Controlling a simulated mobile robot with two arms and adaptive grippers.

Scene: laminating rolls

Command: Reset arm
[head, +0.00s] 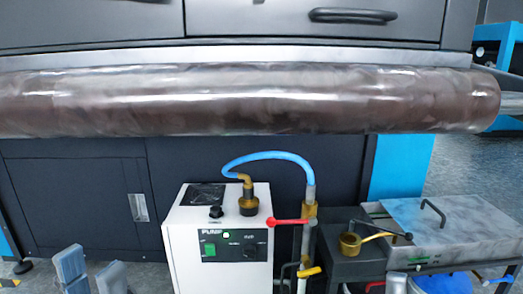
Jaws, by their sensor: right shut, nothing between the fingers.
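Two blue-grey fingers of my left gripper (92,271) rise into the bottom left corner of the head view. They stand apart with a gap between them, and nothing shows between them. The rest of that gripper is cut off by the lower edge. My right gripper does not show. A long, dark, glossy roll (250,100) lies horizontally across the front of the machine, well above my left gripper and apart from it.
A white pump box (188,240) with a blue hose (262,157) stands right of my left gripper. A red-handled valve pipe (308,235) is beside it. A dark cart (350,262) with a metal case (450,235) stands at right. Grey floor shows at far left.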

